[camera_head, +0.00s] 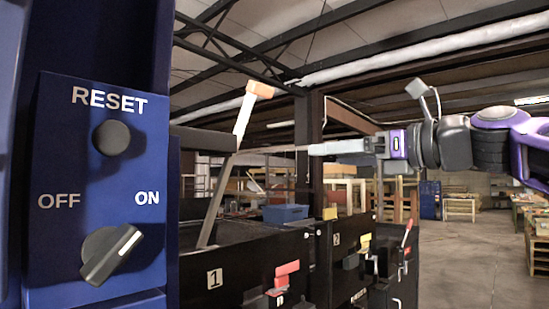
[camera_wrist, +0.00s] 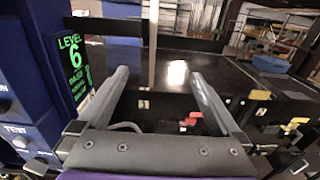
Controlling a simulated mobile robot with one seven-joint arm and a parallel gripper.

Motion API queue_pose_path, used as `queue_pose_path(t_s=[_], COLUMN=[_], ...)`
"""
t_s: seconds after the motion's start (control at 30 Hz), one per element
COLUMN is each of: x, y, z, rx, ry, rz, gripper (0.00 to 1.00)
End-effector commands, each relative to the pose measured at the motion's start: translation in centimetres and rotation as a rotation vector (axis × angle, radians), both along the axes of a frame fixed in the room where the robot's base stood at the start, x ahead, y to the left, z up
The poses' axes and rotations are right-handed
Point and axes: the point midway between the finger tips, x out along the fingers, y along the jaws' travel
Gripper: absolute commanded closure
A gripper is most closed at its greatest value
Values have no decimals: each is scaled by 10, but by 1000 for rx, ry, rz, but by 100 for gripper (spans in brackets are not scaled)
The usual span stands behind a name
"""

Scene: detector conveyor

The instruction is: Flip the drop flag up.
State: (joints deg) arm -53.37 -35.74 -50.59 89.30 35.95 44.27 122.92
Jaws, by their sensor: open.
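A tall, slim grey arm (camera_head: 217,200) with a white upper part and an orange tip (camera_head: 260,90) rises from the black conveyor housing, leaning right; it looks like the drop flag, though no label shows this. My gripper (camera_head: 300,148) is to the right of this arm, level with its upper half, fingers pointing left. In the wrist view my gripper (camera_wrist: 160,77) is open and empty. An upright grey bar (camera_wrist: 152,45), apparently the same arm, shows in the gap between the fingers, seemingly beyond the tips. Its top is cut off there.
A blue control panel (camera_head: 60,150) with RESET button and ON/OFF knob stands close at left. The black housing (camera_head: 235,270), numbered 1 and 2, carries red (camera_head: 287,270) and yellow (camera_head: 351,262) pieces. A blue box (camera_head: 286,214) is behind. Open floor lies right.

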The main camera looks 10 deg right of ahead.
Motion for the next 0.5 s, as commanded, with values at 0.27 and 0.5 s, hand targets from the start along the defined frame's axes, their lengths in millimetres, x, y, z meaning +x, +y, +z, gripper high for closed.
queue_pose_path(t_s=[0.27, 0.5], x=[-19, -19], y=[-14, -14], z=[0, 0], rx=[1, 1], ry=[0, -1], rz=[-1, 0], gripper=[0, 0])
